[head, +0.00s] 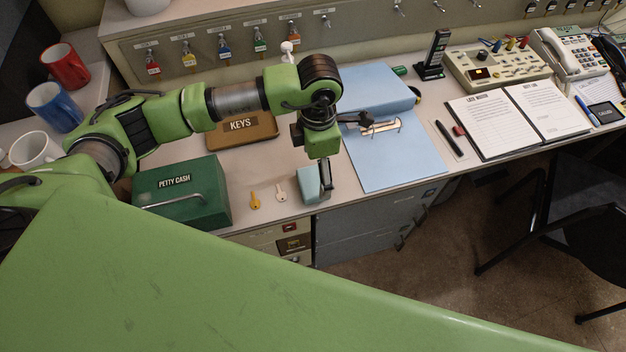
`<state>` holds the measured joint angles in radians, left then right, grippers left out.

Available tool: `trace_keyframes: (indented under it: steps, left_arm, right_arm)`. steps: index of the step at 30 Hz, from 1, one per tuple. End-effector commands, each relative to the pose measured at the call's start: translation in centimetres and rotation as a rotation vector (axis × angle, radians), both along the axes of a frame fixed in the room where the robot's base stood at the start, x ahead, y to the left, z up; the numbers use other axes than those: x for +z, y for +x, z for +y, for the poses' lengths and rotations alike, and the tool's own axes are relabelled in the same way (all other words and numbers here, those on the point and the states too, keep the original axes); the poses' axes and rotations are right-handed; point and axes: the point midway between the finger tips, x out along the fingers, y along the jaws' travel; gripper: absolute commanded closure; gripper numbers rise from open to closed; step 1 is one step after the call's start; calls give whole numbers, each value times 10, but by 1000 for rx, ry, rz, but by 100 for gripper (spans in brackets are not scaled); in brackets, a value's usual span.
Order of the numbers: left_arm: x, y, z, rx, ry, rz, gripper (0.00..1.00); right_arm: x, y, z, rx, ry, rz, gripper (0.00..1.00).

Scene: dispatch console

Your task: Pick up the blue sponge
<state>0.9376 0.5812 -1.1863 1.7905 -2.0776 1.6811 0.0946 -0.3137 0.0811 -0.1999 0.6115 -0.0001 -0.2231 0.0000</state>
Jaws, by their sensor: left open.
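My right gripper is not in view.
A wooden keys box (242,130) stands behind. An open blue folder (396,158) lies to the right. The desk's front edge (345,203) is close.

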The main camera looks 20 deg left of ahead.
Motion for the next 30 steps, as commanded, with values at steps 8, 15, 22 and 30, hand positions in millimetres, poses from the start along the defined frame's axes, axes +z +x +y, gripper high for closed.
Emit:
trace_keyframes:
  steps: [8, 15, 22, 30]
  left_arm:
    - [-29, -2, 6, 1, 2, 5, 18]
    - [-54, 0, 5, 0, -1, 0, 18]
    - [-54, 0, 5, -1, -2, -1, 23]
    - [-54, 0, 5, 0, -1, -1, 57]
  right_arm:
    - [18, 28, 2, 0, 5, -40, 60]
    - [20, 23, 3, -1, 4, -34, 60]
    - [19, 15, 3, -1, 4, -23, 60]
    - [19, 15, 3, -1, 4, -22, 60]
